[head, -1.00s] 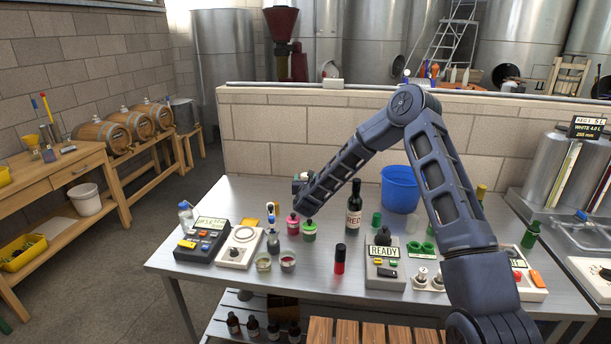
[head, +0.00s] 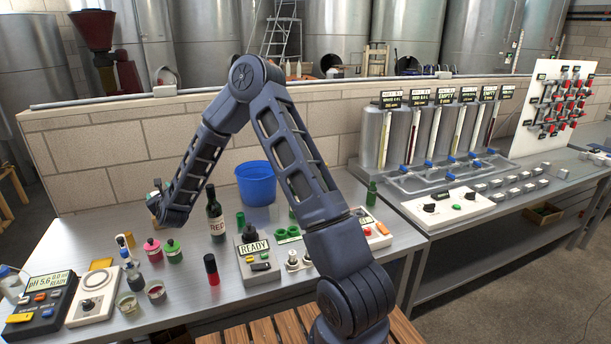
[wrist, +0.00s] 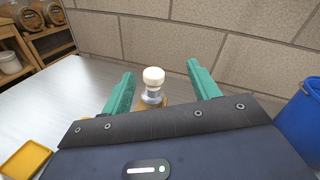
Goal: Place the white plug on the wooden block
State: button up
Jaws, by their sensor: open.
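The white plug (wrist: 153,76) is a pale rounded cap in the wrist view. It sits upright on a clear or metallic neck, above a small tan patch (wrist: 163,103) that may be the wooden block; my gripper's body hides most of it. My gripper (wrist: 160,70) has two teal fingers spread apart, one on each side of the plug, with gaps and nothing held. In the head view my gripper (head: 155,196) is at the back left of the steel table, and I cannot make out the plug there.
A blue bucket (head: 256,183) stands right of my gripper; a wine bottle (head: 216,214) is nearer. Small pink (head: 153,250) and green (head: 173,251) bottles stand in front. A block wall (head: 120,160) runs behind the table. A yellow tray (wrist: 25,162) lies left in the wrist view.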

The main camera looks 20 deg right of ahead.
jog(key=s+d+r+n+g, duration=0.2)
jog(key=s+d+r+n, duration=0.2)
jog(key=d+r+n, duration=0.25)
jog(key=s+d+r+n+g+h, duration=0.1)
jog(key=s+d+r+n+g, duration=0.15)
jog(key=d+r+n, duration=0.45)
jog(key=s+d+r+n+g, duration=0.25)
jog(key=s+d+n, duration=0.25)
jog(key=d, duration=0.3)
jog(key=s+d+r+n+g+h, duration=0.1)
jog(key=s+d+n, duration=0.2)
jog(key=s+d, duration=0.4)
jog(key=s+d+r+n+g+h, duration=0.1)
jog(key=s+d+n, duration=0.3)
jog(key=s, duration=1)
jog(key=s+d+r+n+g+h, duration=0.1)
jog(key=s+d+n+g, duration=0.2)
jog(key=s+d, duration=0.8)
jog(key=shift+r+n+h, duration=0.35)
jog(key=shift+r+h, duration=0.05)
jog(key=shift+s, duration=0.1)
